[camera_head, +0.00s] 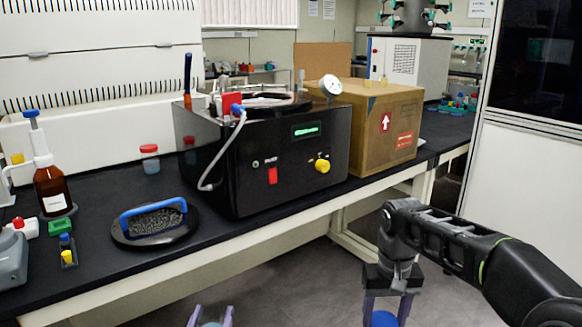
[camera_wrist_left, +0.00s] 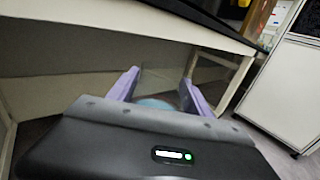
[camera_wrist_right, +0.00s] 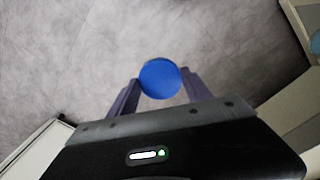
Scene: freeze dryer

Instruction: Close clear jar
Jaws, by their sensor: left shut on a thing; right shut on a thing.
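My left gripper (camera_head: 210,316) is at the bottom edge of the head view, in front of the bench, its fingers partly cut off. It is shut on the clear jar, which has pale blue-green contents (camera_wrist_left: 157,103) low between the fingers in the left wrist view. My right gripper (camera_head: 386,306) points down over the floor, to the right of the left one. It is shut on a round blue lid (camera_wrist_right: 160,78), which also shows at the bottom of the head view (camera_head: 383,319). The lid and the jar are apart.
The black bench (camera_head: 105,262) holds a black freeze dryer (camera_head: 240,165), a cardboard box (camera_head: 370,130), a round black lid with a blue handle (camera_head: 150,213), a brown bottle (camera_head: 53,190) and a small red-capped jar (camera_head: 150,160). Open floor (camera_head: 310,290) lies in front.

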